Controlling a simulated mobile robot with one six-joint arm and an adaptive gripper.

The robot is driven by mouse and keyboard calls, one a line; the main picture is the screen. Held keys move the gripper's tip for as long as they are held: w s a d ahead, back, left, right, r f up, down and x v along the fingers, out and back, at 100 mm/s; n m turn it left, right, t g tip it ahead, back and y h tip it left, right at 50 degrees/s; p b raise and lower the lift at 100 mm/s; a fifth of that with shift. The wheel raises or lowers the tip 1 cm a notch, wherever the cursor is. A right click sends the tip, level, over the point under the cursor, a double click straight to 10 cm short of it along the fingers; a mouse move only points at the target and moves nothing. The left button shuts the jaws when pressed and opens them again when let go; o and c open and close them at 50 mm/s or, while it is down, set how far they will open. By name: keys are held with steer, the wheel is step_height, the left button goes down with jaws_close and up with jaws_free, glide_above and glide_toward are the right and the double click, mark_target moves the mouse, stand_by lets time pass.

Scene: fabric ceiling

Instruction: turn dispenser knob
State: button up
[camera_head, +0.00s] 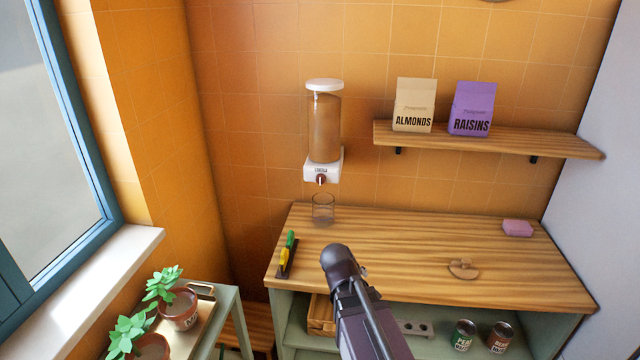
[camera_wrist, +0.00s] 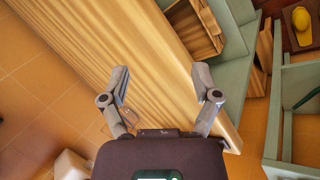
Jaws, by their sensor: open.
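The dispenser (camera_head: 324,130) is a clear cylinder with brown contents, a white lid and a white base, mounted on the tiled wall. Its small dark red knob (camera_head: 320,180) is on the front of the base. An empty clear glass (camera_head: 323,209) stands on the counter below it. In the wrist view my gripper (camera_wrist: 160,84) is open, with nothing between its fingers, over the wooden counter edge. In the head view my arm is in front of the counter and its fingers cannot be made out. The knob cannot be made out in the wrist view.
The wooden counter (camera_head: 430,245) holds a tray with green and yellow items (camera_head: 287,255), a pink block (camera_head: 517,228) and a small wooden piece (camera_head: 463,268). A wall shelf (camera_head: 490,140) carries almond (camera_head: 413,104) and raisin (camera_head: 472,108) bags. Potted plants (camera_head: 180,308) stand left.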

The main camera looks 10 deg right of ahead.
steer(key=w+r+n+t+h, duration=0.3)
steer(key=w+r+n+t, duration=0.1)
steer(key=w+r+n, duration=0.15)
steer(key=n+t+y, duration=0.2)
steer(key=n+t, duration=0.7)
steer(key=n, duration=1.2)
glide_toward(320, 182)
steer(key=v, duration=0.4)
steer(key=shift+w+m, duration=0.1)
steer(key=shift+m, duration=0.15)
steer(key=shift+w+d, duration=0.15)
steer(key=shift+x, duration=6.75)
jaws_close()
